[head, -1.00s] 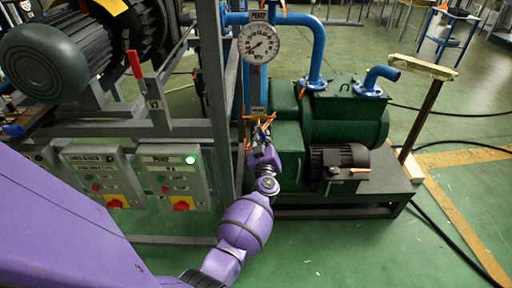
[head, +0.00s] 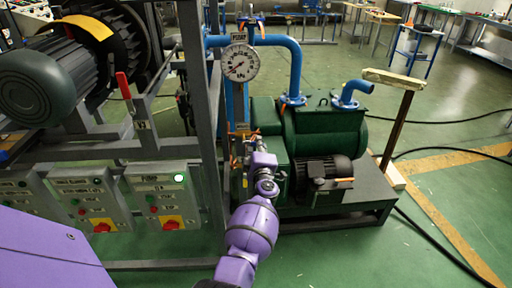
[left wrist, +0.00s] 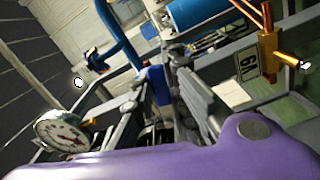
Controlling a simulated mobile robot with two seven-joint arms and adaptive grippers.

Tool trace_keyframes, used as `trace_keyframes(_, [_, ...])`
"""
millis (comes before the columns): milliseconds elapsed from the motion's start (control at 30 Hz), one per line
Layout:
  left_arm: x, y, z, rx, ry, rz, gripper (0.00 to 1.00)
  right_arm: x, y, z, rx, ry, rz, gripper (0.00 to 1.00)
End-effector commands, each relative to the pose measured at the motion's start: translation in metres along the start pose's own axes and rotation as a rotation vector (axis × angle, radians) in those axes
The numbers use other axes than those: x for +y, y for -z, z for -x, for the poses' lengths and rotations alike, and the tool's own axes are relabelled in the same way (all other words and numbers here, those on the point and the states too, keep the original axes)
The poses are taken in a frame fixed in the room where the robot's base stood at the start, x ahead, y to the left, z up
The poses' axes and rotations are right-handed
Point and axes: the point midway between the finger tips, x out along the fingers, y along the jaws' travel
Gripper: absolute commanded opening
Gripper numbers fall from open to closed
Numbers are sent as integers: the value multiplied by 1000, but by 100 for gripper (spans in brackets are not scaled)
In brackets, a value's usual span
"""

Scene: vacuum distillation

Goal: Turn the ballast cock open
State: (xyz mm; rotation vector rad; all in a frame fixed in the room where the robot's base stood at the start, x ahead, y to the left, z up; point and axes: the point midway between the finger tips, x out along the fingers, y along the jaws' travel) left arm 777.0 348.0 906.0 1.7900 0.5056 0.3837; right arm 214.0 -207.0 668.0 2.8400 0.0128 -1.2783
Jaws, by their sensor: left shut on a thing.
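My left gripper (head: 256,146) is beside the front left of the green vacuum pump (head: 325,130), low under the round gauge. Its grey fingers (left wrist: 178,92) are closed around a small blue part (left wrist: 157,86), which looks like the ballast cock's handle. The fingers hide most of the cock, and I cannot read how far it is turned. A brass fitting with copper pipes (left wrist: 268,55) and a tag shows to the right of the fingers in the left wrist view. My right gripper is not in view.
The round gauge (head: 240,63) hangs above the gripper and also shows in the left wrist view (left wrist: 62,131). Blue pipe (head: 296,70) drops to the pump. A grey frame (head: 196,100) with switch boxes (head: 162,198) stands close on the left.

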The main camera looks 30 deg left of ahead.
Motion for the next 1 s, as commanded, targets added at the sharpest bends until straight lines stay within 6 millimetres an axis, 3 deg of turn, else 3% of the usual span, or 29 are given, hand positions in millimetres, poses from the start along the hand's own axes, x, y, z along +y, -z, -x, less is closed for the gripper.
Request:
trace_keyframes(400, [10,0,0,-2,0,182,0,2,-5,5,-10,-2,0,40])
trace_keyframes(933, [11,0,0,-2,0,204,0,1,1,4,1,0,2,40])
trace_keyframes(967, [11,0,0,-2,0,204,16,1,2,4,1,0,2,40])
trace_keyframes(1000, [11,0,0,-2,0,203,21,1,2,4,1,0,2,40])
